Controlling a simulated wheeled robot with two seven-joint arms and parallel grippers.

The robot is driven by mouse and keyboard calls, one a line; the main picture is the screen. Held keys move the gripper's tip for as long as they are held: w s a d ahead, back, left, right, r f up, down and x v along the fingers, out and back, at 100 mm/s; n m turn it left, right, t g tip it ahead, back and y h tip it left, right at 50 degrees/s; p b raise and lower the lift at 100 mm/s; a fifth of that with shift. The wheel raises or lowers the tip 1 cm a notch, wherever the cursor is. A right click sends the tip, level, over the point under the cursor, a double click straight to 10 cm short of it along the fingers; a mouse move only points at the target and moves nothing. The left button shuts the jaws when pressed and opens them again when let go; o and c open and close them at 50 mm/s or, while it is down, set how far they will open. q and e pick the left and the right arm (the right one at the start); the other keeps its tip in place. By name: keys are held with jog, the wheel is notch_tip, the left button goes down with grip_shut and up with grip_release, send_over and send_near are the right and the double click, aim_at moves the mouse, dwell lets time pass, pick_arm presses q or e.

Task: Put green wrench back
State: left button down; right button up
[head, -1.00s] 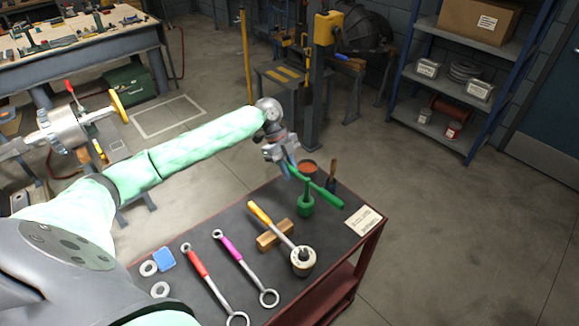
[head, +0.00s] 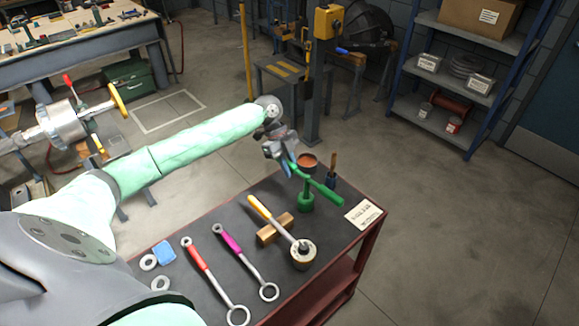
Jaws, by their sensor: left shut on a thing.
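The green wrench (head: 322,190) is at the far end of the dark-topped cart (head: 205,285). My left gripper (head: 289,166) is shut on its upper left end. The wrench slants down to the right, just above or against a green post-like stand (head: 306,202); I cannot tell whether they touch. The gripper's fingers are small and partly hidden by its own body. My right gripper is not in view.
Red (head: 196,258) and magenta (head: 231,242) wrenches lie nearer.

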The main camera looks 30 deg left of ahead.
pick_arm(q)
jog(key=shift+f, duration=0.2)
jog(key=c, duration=1.3)
grip_release()
jog(key=shift+o, duration=0.2)
notch_tip(320, 180, up, 7)
jog(key=p, duration=0.5)
